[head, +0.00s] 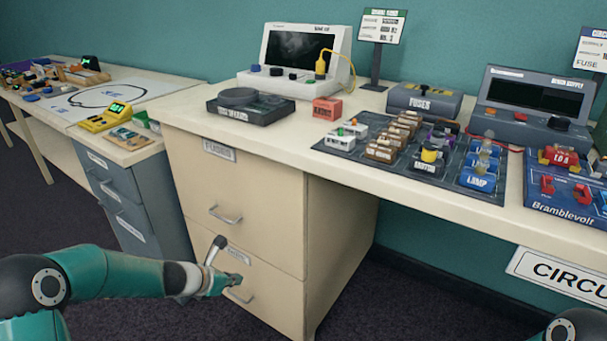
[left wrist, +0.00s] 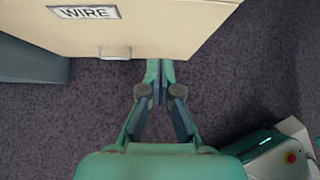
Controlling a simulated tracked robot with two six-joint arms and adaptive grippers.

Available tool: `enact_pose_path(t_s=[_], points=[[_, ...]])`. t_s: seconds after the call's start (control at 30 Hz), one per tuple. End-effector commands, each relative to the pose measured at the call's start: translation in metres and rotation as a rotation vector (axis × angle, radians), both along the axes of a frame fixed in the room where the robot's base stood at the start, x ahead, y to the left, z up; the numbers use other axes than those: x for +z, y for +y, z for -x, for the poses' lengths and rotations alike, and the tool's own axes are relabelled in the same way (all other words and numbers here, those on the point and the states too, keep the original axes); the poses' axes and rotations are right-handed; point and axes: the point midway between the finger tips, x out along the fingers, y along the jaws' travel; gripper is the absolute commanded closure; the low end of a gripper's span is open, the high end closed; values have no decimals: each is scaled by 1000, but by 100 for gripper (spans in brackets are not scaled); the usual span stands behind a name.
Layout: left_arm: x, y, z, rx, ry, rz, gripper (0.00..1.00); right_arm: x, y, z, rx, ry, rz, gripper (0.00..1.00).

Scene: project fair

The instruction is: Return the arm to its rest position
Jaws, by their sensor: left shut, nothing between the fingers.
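My left arm (head: 110,274) reaches in from the left in the head view. Its gripper (head: 234,281) is in front of the lower drawer of the cream cabinet (head: 342,215), close to that drawer's handle. In the left wrist view the gripper (left wrist: 160,66) is shut and empty, its fingertips side by side just in front of the drawer marked WIRE (left wrist: 150,30). The drawer's handle (left wrist: 114,53) is left of the fingertips. Whether the fingers touch the drawer cannot be told. Of my right arm, only a teal joint (head: 575,326) shows at the bottom right; its gripper is out of view.
The cabinet stands under a long bench (head: 290,140) with instruments and a dark mat of component blocks. A grey drawer unit (head: 130,205) stands to the left. Dark carpet (head: 420,305) is free in front. A sign (head: 560,272) hangs on the bench's front edge.

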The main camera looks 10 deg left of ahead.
Motion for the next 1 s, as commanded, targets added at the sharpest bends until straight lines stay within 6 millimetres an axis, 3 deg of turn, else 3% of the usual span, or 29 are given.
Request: enact_pose_path(t_s=[0.17, 0.27, 0.43, 0.5, 0.6, 0.8, 0.9, 1.0], points=[[-40, -37, 23, -81, 84, 12, 100, 0, 0, 0, 0, 0, 0, 19], [-77, -65, 62, -219, 167, -33, 100, 0, 0, 0, 0, 0, 0, 19], [-145, -102, 166, -690, 265, -249, 100, 0, 0, 0, 0, 0, 0, 19], [-166, -110, 212, -959, 250, -356, 100, 0, 0, 0, 0, 0, 0, 19], [-182, -117, 261, -1318, 166, -482, 100, 0, 0, 0, 0, 0, 0, 19], [-188, -128, 311, -1846, -129, -656, 100, 0, 0, 0, 0, 0, 0, 19], [-185, -134, 319, -2035, -313, -744, 100, 0, 0, 0, 0, 0, 0, 19], [-182, -139, 308, -2187, -520, -883, 100, 0, 0, 0, 0, 0, 0, 19]])
